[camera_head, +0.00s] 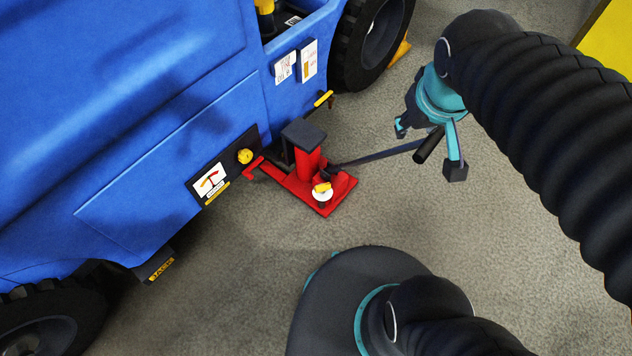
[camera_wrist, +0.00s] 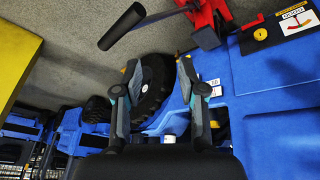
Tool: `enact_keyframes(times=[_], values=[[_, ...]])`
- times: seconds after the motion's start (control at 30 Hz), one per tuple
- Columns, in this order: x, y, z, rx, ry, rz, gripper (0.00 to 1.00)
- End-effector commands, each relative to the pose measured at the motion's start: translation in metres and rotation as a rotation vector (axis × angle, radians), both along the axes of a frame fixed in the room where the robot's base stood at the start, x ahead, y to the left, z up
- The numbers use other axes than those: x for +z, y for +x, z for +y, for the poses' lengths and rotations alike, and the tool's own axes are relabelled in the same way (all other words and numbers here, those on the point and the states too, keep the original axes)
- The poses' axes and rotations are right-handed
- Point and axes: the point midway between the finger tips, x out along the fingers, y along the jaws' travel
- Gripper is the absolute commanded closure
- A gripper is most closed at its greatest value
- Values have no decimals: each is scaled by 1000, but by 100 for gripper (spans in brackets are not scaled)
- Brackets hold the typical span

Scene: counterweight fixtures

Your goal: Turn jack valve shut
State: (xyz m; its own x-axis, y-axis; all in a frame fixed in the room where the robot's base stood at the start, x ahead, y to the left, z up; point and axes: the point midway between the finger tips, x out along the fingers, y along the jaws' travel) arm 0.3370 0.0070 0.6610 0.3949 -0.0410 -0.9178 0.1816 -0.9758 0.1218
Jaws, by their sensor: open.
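A red floor jack (camera_head: 327,201) stands on the carpet against the blue vehicle, its dark pad beside the vehicle's side. Its valve (camera_head: 322,190), a yellow handle on a white round disc, sits on the near end of the jack. A dark lever with a black grip (camera_head: 428,146) reaches right from the jack. My gripper (camera_head: 430,150) is open with nothing held, and its fingers overlap the grip's end in the head view. In the wrist view my open fingers (camera_wrist: 157,66) are apart from the grip (camera_wrist: 122,27). The jack (camera_wrist: 207,32) is partly cut off at the top there; its valve is not clear.
The blue vehicle (camera_head: 150,130) fills the left, with a yellow knob (camera_head: 244,156) and a label panel (camera_head: 210,182) near the jack. Black tires (camera_head: 372,45) stand at its ends. Grey carpet (camera_head: 230,270) is free in front of the jack. A yellow surface (camera_head: 609,40) stands upper right.

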Motion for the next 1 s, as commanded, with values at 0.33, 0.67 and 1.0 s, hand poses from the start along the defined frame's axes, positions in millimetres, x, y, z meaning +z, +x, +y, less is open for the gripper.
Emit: enact_keyframes(times=[0.33, 0.67, 1.0], values=[[-66, 78, 41, 415, -236, 173, 59], [-155, 132, 95, 832, -437, 316, 59], [-276, 153, 160, 1298, -613, 454, 59]])
